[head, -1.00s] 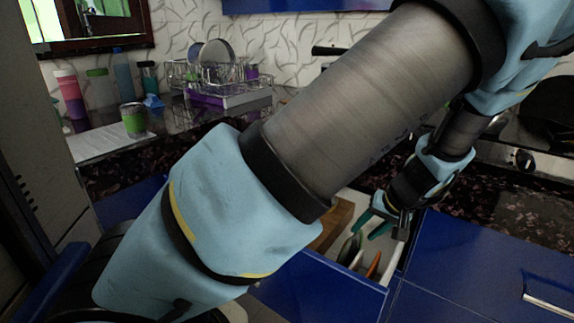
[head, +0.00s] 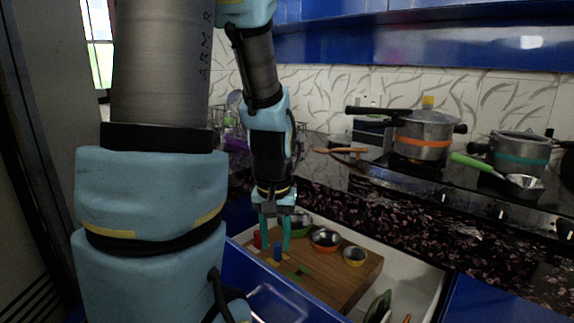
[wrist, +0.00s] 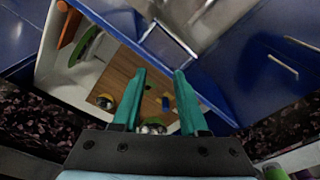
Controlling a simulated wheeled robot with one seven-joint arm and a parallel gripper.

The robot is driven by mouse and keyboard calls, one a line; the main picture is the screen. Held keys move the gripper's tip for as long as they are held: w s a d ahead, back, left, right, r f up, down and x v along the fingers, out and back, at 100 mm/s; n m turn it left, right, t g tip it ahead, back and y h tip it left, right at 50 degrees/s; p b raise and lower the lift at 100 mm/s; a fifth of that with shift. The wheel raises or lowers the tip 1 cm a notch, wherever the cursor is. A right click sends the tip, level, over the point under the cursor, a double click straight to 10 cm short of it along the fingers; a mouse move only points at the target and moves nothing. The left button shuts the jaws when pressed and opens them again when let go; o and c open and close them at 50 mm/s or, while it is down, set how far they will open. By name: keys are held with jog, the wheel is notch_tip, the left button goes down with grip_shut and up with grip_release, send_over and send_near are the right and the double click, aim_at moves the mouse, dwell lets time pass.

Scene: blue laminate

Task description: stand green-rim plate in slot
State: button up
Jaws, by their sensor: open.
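My gripper (head: 275,232) is open and points down over the wooden insert of an open drawer. In the wrist view its fingers (wrist: 160,72) are apart with nothing between them. A green-edged piece (head: 379,305), possibly the green-rim plate, stands on edge in the white part of the drawer, to the right of my gripper. It also shows in the wrist view (wrist: 85,46). An orange-edged piece (wrist: 70,28) stands beside it. A dish rack (head: 234,138) on the counter is mostly hidden by my arm; its slots cannot be made out.
The wooden insert (head: 335,285) holds a green bowl (head: 298,223), an orange bowl (head: 325,239), a yellow bowl (head: 355,257), and small red (head: 257,239) and blue (head: 278,252) pieces. The dark counter edge runs behind the drawer. Pots (head: 425,135) stand on the stove at right.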

jog(key=a+r, duration=0.1)
jog(key=s+a, duration=0.1)
jog(key=a, duration=0.1)
jog(key=a+r, duration=0.1)
jog(key=shift+s+a+r+p, duration=0.15)
jog(key=shift+s+r+p, duration=0.15)
jog(key=shift+s+r, duration=0.1)
